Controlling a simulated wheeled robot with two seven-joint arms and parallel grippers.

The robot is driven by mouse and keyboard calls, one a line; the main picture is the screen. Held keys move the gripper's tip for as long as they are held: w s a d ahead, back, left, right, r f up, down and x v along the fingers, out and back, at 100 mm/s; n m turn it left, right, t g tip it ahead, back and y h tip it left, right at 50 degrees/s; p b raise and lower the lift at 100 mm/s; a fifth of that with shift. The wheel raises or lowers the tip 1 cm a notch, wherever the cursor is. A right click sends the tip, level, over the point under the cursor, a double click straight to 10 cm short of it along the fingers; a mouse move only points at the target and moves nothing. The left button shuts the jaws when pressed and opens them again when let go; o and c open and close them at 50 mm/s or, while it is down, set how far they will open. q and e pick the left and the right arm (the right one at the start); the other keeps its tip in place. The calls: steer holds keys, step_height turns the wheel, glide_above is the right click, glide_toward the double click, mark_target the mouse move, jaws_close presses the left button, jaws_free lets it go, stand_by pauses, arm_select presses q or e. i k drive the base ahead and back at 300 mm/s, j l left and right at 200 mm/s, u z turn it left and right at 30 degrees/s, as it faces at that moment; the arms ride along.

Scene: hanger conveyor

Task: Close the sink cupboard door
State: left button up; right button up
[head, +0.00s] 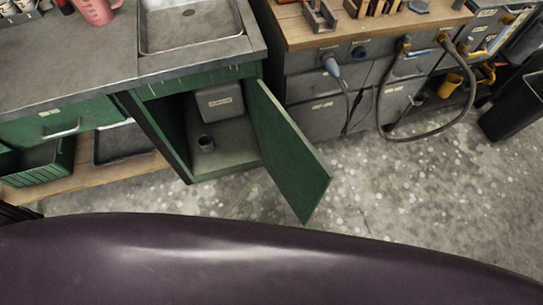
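The sink cupboard (184,141) is green and stands below the metal sink (190,25). Its green door (288,150) is hinged on the right side and stands wide open, swung out over the floor. Inside the cupboard are a grey box (220,103) and a small dark cup-like item (206,143) on the cupboard floor. Neither of my grippers shows in the head view. A dark purple curved surface fills the bottom of the view and hides the floor nearest me.
A wooden-topped workbench (300,27) with grey drawers stands right of the door, with a looped hose (432,138) hanging at its front. A black bin (515,108) stands at far right. A green drawer (62,122) is at left. The speckled floor (400,190) right of the door is clear.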

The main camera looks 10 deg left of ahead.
mark_target(302, 176)
steer(key=l+u, duration=0.35)
steer(key=u, duration=0.15)
steer(key=l+u, duration=0.3)
steer(key=u, duration=0.15)
steer(key=k+l+u, duration=0.1)
steer(key=l+u, duration=0.2)
steer(key=u, duration=0.2)
steer(key=k+l+u, duration=0.1)
steer(key=k+l, duration=0.2)
steer(key=l, duration=0.25)
steer(key=k+l+u, duration=0.15)
steer(key=k+l, duration=0.15)
steer(key=l, duration=0.2)
steer(key=k+l+u, duration=0.1)
steer(key=k+l, duration=0.25)
steer(key=l, duration=0.15)
steer(key=i+l+u, duration=0.35)
steer(key=l, duration=0.3)
steer(key=i+l+u, duration=0.15)
steer(key=l, duration=0.2)
steer(key=k+l, duration=0.3)
steer(key=l, duration=0.2)
steer(key=i+j, duration=0.3)
steer(key=j, duration=0.15)
